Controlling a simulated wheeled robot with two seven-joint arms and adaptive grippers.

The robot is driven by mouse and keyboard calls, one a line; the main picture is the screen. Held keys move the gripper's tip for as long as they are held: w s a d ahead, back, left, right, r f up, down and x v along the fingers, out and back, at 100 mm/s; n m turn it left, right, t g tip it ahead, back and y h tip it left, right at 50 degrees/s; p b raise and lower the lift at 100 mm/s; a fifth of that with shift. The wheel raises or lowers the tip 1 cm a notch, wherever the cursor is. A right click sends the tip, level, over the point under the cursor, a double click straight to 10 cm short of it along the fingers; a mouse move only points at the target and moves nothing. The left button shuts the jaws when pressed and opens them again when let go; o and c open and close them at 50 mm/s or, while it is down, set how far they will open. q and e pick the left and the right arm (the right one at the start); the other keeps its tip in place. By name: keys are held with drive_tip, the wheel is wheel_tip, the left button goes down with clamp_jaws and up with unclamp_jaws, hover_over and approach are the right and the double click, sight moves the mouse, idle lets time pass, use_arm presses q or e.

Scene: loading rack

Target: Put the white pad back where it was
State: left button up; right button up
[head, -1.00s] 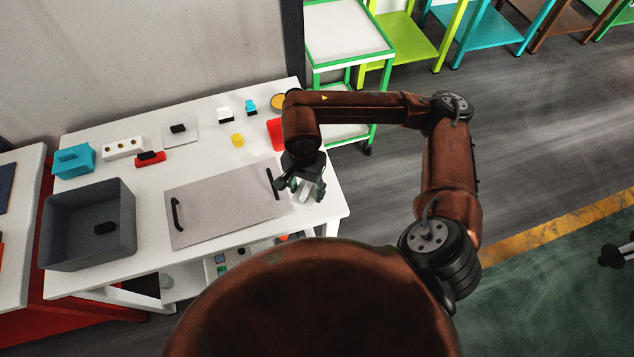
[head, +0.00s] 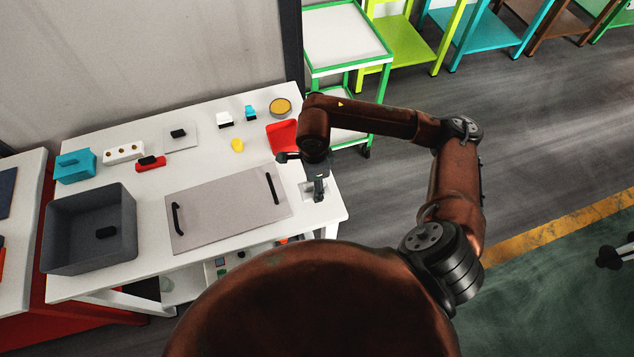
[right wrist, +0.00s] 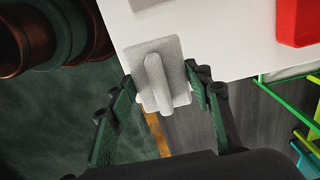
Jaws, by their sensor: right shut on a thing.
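The white pad (right wrist: 172,48) is a pale plate with a raised rounded bar on top. In the right wrist view it lies between the fingertips of my right gripper (right wrist: 158,76), which is shut on it. It overlaps the corner of the white table in that view. In the head view my right gripper (head: 317,185) is over the table's right end, and the pad (head: 306,189) shows partly beneath it. Whether the pad touches the table cannot be told.
On the white table (head: 150,192) are a grey board with black handles (head: 225,208), a dark grey bin (head: 70,240), a red tray (head: 282,136) and a round yellow-topped dish (head: 280,106). Several small blocks stand along the back. A green-framed cart (head: 345,40) stands behind.

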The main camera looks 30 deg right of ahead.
drive_tip(key=w+d+f, duration=0.1)
drive_tip(key=f, duration=0.1)
drive_tip(key=w+d+f, duration=0.2)
drive_tip(key=w+f, duration=0.1)
drive_tip(key=shift+d+f+p, duration=0.1)
drive_tip(key=shift+f+p, duration=0.2)
drive_tip(key=f, duration=0.1)
drive_tip(key=f+p, duration=0.1)
drive_tip(key=f, duration=0.1)
drive_tip(key=shift+w+d+f, duration=0.2)
drive_tip(key=shift+f, duration=0.1)
use_arm(q)
drive_tip(key=shift+w+r, duration=0.7)
drive_tip(key=shift+r, duration=0.2)
drive_tip(key=shift+a+f, duration=0.1)
use_arm(e)
drive_tip(key=shift+f, duration=0.1)
drive_tip(key=shift+f, duration=0.15)
use_arm(q)
drive_tip(key=shift+f, duration=0.1)
use_arm(e)
drive_tip(key=o, duration=1.1)
